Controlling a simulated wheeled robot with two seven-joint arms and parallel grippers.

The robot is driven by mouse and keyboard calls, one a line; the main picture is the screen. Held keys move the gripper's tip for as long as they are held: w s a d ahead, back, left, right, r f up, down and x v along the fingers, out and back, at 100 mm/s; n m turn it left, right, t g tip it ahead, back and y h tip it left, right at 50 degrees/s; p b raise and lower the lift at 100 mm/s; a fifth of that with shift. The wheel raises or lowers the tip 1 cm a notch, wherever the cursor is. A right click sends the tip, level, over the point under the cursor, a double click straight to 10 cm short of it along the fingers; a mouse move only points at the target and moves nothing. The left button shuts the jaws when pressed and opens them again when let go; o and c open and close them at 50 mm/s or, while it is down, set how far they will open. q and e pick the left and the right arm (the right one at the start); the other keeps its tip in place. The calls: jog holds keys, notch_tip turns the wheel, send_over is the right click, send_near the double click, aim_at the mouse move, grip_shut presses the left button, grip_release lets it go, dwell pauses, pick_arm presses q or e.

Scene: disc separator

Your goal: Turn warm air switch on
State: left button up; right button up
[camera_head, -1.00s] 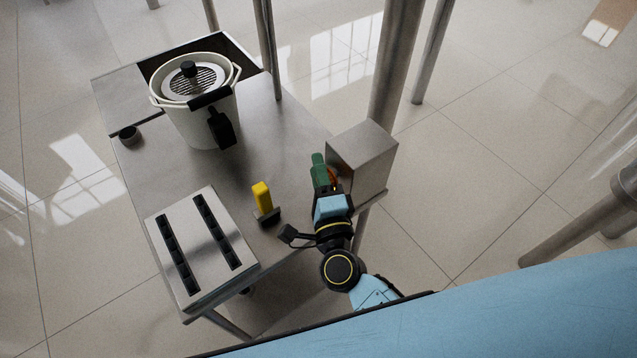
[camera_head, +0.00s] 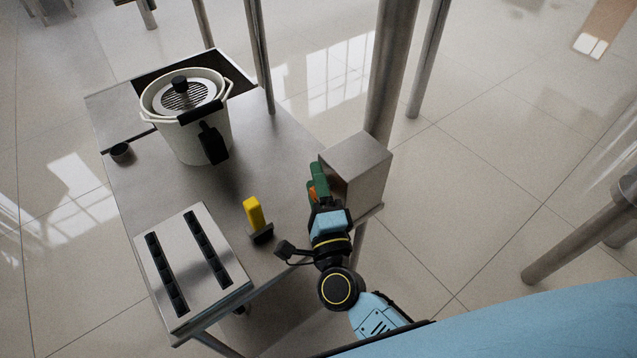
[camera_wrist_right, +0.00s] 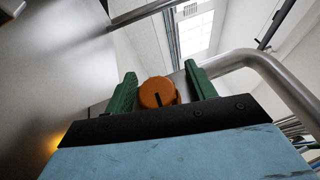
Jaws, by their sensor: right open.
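An orange round knob (camera_wrist_right: 157,92) with a dark slot shows in the right wrist view, between the two green fingers of my right gripper (camera_wrist_right: 162,90). The fingers are open, with a gap on each side of the knob. In the head view the orange knob (camera_head: 312,193) is mostly hidden beside the green fingers of my right gripper (camera_head: 316,186), at the left side of a metal box (camera_head: 358,172). I cannot tell whether the fingers touch the box. My left gripper is not in view.
A metal table holds a white pot (camera_head: 187,110) with a black handle, a slotted metal unit (camera_head: 190,265), a yellow-handled lever (camera_head: 253,213) left of my right gripper, and a small black knob (camera_head: 121,152). A thick post (camera_head: 393,70) stands behind the box.

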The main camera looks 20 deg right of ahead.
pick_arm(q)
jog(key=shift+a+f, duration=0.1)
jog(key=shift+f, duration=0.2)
pick_arm(e)
jog(key=shift+s+f, duration=0.1)
jog(key=shift+f, duration=0.15)
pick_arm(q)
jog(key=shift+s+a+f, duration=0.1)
pick_arm(e)
jog(key=s+f, duration=0.2)
jog(key=s, duration=1.1)
jog(key=shift+f, duration=0.35)
